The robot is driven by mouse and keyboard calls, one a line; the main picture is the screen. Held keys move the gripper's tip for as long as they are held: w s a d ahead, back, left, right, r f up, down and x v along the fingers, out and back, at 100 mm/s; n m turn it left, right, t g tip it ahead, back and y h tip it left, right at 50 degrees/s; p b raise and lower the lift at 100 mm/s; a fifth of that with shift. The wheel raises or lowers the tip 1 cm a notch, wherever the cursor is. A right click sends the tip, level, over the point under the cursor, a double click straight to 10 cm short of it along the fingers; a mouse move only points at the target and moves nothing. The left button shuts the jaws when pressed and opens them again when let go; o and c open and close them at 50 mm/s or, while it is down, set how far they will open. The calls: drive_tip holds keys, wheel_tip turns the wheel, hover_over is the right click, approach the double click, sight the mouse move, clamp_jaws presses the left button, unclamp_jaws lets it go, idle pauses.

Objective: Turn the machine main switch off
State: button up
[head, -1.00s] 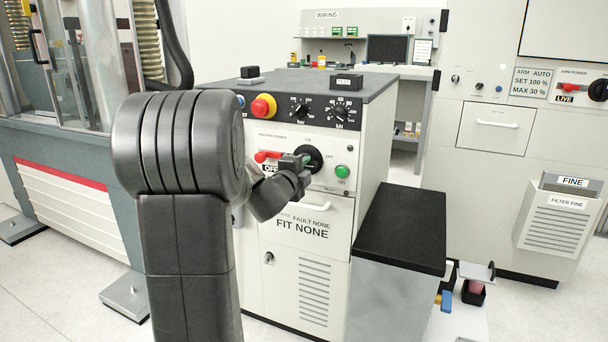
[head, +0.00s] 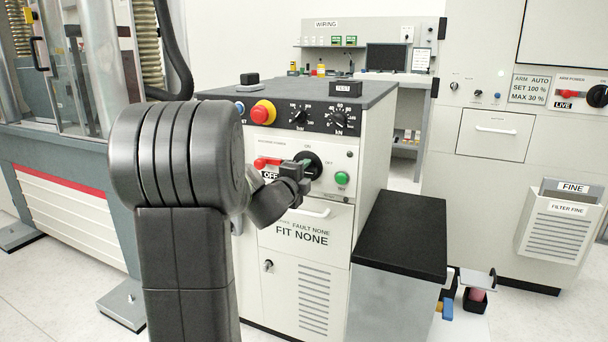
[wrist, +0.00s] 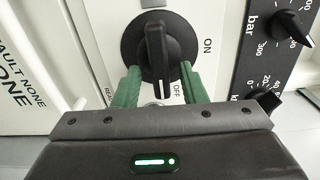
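The machine main switch is a black rotary knob (head: 313,165) on the cabinet front, marked ON above and OFF to its right. In the wrist view its raised bar handle (wrist: 156,58) runs up and down the picture, its lower end beside the OFF mark. A plate left of the knob, below a red lever (head: 267,162), reads OFF. My gripper (wrist: 160,88) is in front of the knob. Its green fingers stand apart on either side of the handle, with gaps visible. Whether the fingertips touch the dial I cannot tell.
A green button (head: 342,179) is right of the knob, and a red emergency button (head: 263,112) is above. A drawer handle (head: 308,211) lies below. A black-topped box (head: 400,235) stands right of the cabinet. The arm power switch (head: 597,96) on the right cabinet reads LIVE.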

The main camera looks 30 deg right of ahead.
drive_tip(key=shift+a, duration=0.1)
drive_tip(key=p+v, duration=0.2)
drive_tip(key=v, duration=1.1)
drive_tip(key=shift+s+a, duration=0.2)
drive_tip(key=shift+s, duration=0.1)
drive_tip(key=shift+w+d, duration=0.1)
drive_tip(key=b+x, duration=0.1)
drive_tip(key=x, duration=1.2)
drive_tip(key=shift+w+d+b, duration=0.2)
drive_tip(key=shift+w+b, duration=0.05)
drive_tip(key=shift+b, duration=0.15)
